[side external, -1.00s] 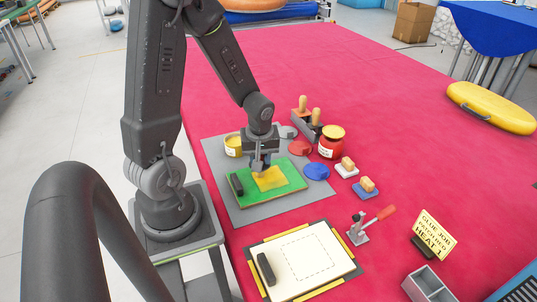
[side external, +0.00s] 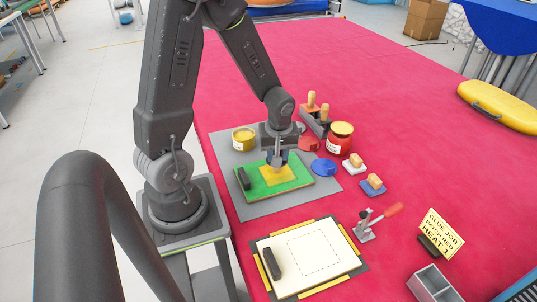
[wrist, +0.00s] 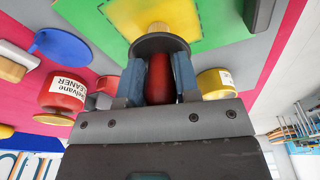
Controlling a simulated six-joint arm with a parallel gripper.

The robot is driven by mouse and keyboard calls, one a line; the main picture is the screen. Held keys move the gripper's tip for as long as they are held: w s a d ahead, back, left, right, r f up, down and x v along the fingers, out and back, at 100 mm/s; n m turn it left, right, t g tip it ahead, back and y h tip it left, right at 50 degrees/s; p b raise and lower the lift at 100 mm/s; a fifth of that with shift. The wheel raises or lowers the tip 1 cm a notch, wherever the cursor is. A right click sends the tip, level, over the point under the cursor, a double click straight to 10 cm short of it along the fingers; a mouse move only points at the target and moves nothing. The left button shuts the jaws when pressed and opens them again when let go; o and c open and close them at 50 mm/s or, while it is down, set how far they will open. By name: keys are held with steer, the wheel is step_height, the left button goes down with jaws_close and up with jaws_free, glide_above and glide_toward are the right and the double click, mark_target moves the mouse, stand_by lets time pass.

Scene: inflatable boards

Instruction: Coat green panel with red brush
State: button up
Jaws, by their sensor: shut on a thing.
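The green panel (side external: 300,183) lies on a grey mat (side external: 252,209), with a dark bar handle at its left end. A yellow patch (side external: 276,178) covers its middle; the panel also shows in the wrist view (wrist: 93,18). My gripper (side external: 277,160) points down over the patch. In the wrist view my gripper (wrist: 159,85) is shut on the brush's red handle (wrist: 160,78). Below the handle are a dark round collar and pale bristles (wrist: 158,28) against the yellow patch. Whether the bristles press on it is hard to tell.
A yellow pot (side external: 244,139), a red jar (side external: 340,138) and a rack (side external: 316,124) with wooden-handled tools stand behind the panel. A white dashed-outline board (side external: 306,258) lies in front.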

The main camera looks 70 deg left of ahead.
steer(key=shift+w, duration=2.4)
steer(key=shift+d, duration=0.75)
steer(key=shift+s+a, duration=0.1)
steer(key=shift+s, duration=4.9)
steer(key=shift+w+d, duration=0.2)
steer(key=shift+d, duration=0.55)
steer(key=shift+w, duration=4.6)
steer(key=shift+w+r, duration=0.15)
steer(key=shift+w, duration=0.1)
step_height(320, 180, up, 8)
steer(key=shift+s, duration=0.1)
